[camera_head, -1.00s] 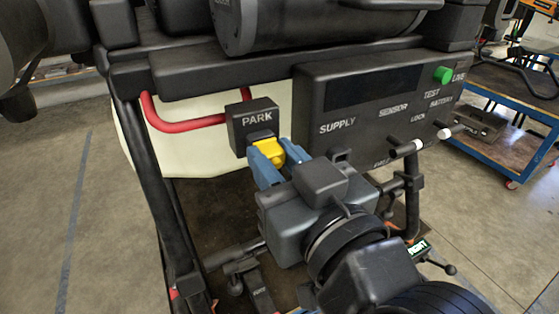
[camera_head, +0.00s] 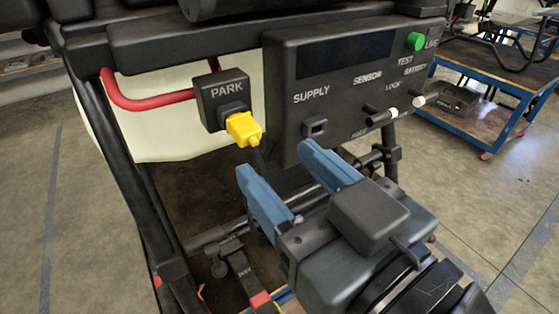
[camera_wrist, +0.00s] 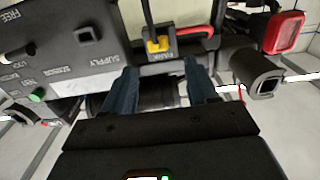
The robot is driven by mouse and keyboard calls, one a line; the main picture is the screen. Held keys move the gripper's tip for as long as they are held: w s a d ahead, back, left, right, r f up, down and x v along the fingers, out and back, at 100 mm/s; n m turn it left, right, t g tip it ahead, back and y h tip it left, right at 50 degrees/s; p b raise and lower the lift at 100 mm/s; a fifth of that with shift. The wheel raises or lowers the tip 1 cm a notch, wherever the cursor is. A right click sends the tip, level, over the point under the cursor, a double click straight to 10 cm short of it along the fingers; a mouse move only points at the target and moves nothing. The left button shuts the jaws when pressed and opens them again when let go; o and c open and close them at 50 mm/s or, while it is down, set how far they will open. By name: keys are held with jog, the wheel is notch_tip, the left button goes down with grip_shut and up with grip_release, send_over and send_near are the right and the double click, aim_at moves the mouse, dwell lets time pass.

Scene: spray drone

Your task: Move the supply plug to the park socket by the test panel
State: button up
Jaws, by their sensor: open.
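The yellow supply plug (camera_head: 244,129) sits in the park socket (camera_head: 222,98), a black block marked PARK left of the test panel. It also shows in the wrist view (camera_wrist: 158,44), at the PARK block (camera_wrist: 178,50). A dark cable hangs from the plug. My gripper (camera_head: 286,168) is open and empty, below and to the right of the plug and apart from it. Its two blue fingers point toward the panel. The test panel (camera_head: 345,90) has an empty SUPPLY socket (camera_head: 315,127) at its lower left.
A green button (camera_head: 415,41) is at the panel's upper right. Levers with white tips (camera_head: 392,112) stick out at its lower right. A red pipe (camera_head: 145,103) runs left of the park socket. A blue cart (camera_head: 500,110) stands at the right.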

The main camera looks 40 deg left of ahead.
aim_at(252, 134)
jog(key=c, duration=0.3)
jog(key=shift+d+n, duration=0.1)
jog(key=shift+n, duration=0.3)
jog(key=shift+c, duration=0.8)
jog(key=n, duration=0.1)
jog(key=n+p, duration=0.1)
jog(key=shift+d+r+n, duration=0.1)
jog(key=shift+d+n, duration=0.1)
jog(key=shift+n, duration=0.1)
jog(key=c, duration=0.3)
jog(key=n, duration=0.1)
jog(key=n+p, duration=0.1)
jog(key=n, duration=0.1)
jog(key=shift+s+d, duration=0.1)
jog(key=shift+d, duration=0.15)
jog(key=c, duration=0.3)
jog(key=n, duration=0.2)
jog(key=n+p, duration=0.1)
jog(key=shift+d+n, duration=0.25)
jog(key=shift+n, duration=0.15)
grip_shut()
jog(key=shift+p+x, duration=1.5)
jog(key=shift+x, duration=1.45)
